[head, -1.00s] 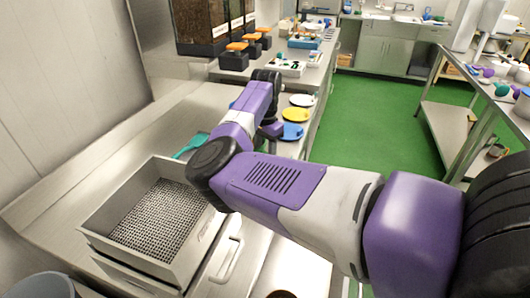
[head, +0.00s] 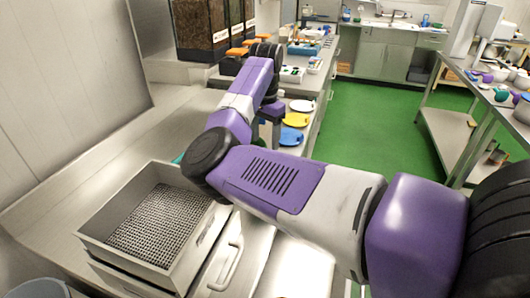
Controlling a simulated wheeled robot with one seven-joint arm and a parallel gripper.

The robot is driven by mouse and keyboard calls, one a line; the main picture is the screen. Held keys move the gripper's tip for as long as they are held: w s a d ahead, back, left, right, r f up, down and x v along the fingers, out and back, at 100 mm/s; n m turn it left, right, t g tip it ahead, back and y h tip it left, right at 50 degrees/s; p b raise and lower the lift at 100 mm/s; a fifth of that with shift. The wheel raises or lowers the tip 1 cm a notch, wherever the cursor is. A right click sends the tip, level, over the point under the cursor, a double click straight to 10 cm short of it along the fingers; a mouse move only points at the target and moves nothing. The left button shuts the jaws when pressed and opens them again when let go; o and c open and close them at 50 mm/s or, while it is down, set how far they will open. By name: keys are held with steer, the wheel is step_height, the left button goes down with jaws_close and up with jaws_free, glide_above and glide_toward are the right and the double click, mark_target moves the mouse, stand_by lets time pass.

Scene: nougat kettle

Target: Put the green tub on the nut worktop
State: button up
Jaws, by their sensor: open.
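My gripper (head: 271,121) hangs at the far end of my purple and white arm, over the left steel worktop, beside the coloured plates. It is open and I see nothing held in it; its fingertips are small and partly hidden by the arm. A small green round thing (head: 501,96) stands on the right-hand worktop (head: 484,103), far from my gripper; I cannot tell if it is the green tub. The left steel worktop (head: 130,130) runs back to brown-filled hoppers (head: 200,28). No label shows which worktop is for nuts.
A grey mesh-bottomed box (head: 150,220) stands at front left. White (head: 302,105), yellow (head: 295,119) and blue (head: 289,136) plates lie along the worktop edge. A teal thing (head: 178,158) is mostly hidden by my arm. The green floor (head: 375,125) between the worktops is open.

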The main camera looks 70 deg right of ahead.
steer(key=shift+r, duration=2)
